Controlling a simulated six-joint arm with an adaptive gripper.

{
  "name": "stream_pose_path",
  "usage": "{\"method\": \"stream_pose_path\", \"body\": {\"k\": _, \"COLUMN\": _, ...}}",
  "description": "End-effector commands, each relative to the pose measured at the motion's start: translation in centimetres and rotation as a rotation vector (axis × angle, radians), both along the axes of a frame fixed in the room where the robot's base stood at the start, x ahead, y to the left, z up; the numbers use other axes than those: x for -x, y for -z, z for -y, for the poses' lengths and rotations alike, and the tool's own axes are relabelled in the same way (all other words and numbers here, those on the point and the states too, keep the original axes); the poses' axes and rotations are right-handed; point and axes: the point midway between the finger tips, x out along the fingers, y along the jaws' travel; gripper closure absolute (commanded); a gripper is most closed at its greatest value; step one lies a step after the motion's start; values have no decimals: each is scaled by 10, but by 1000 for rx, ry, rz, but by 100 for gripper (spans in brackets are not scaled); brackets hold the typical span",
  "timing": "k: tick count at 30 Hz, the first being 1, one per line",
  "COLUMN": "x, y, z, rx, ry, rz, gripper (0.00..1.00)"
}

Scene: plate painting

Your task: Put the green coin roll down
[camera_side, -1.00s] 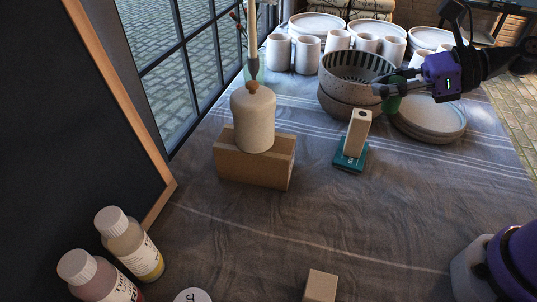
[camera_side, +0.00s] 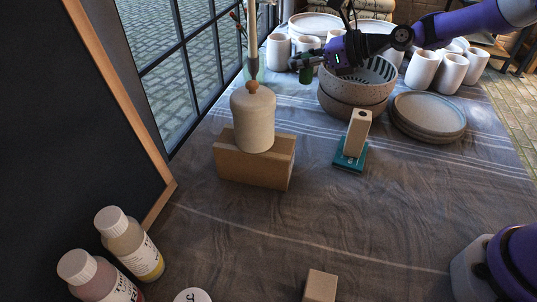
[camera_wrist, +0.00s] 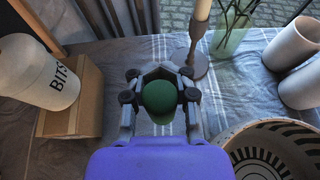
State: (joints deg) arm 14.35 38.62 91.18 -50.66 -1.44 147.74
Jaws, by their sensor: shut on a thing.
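The green coin roll (camera_wrist: 159,97) is between the fingers of my gripper (camera_wrist: 160,92) in the wrist view, seen end-on as a dark green round. In the side view the green roll (camera_side: 305,75) hangs upright below my gripper (camera_side: 306,62), at the back of the table, left of the stacked bowls and in front of the white cups. My gripper is shut on it. Whether the roll's lower end touches the cloth cannot be told.
Stacked bowls (camera_side: 343,108) stand close to the right of my gripper. A candle holder (camera_wrist: 196,62) and glass vase (camera_wrist: 232,33) stand near it. A lidded jar (camera_side: 253,122) sits on a cardboard box (camera_side: 232,165). Plates (camera_side: 430,117) lie right.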

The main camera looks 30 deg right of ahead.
Motion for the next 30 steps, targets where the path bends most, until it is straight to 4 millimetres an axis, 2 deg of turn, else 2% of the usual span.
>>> {"method": "stream_pose_path", "body": {"k": 1, "x": -7, "y": 7, "z": -11, "rx": -3, "ry": -17, "rz": 0, "gripper": 100}}
{"method": "stream_pose_path", "body": {"k": 3, "x": -14, "y": 14, "z": -20, "rx": -2, "ry": -29, "rz": 4, "gripper": 100}}
{"method": "stream_pose_path", "body": {"k": 7, "x": -20, "y": 28, "z": -30, "rx": -3, "ry": -40, "rz": 1, "gripper": 100}}
{"method": "stream_pose_path", "body": {"k": 12, "x": -21, "y": 63, "z": -31, "rx": -3, "ry": -40, "rz": 1, "gripper": 100}}
{"method": "stream_pose_path", "body": {"k": 17, "x": -21, "y": 81, "z": -30, "rx": -3, "ry": -40, "rz": 4, "gripper": 100}}
{"method": "stream_pose_path", "body": {"k": 23, "x": -20, "y": 113, "z": -30, "rx": -3, "ry": -41, "rz": 2, "gripper": 100}}
{"method": "stream_pose_path", "body": {"k": 26, "x": -20, "y": 120, "z": -30, "rx": -4, "ry": -40, "rz": 5, "gripper": 100}}
{"method": "stream_pose_path", "body": {"k": 30, "x": -21, "y": 120, "z": -30, "rx": -3, "ry": -40, "rz": 7, "gripper": 100}}
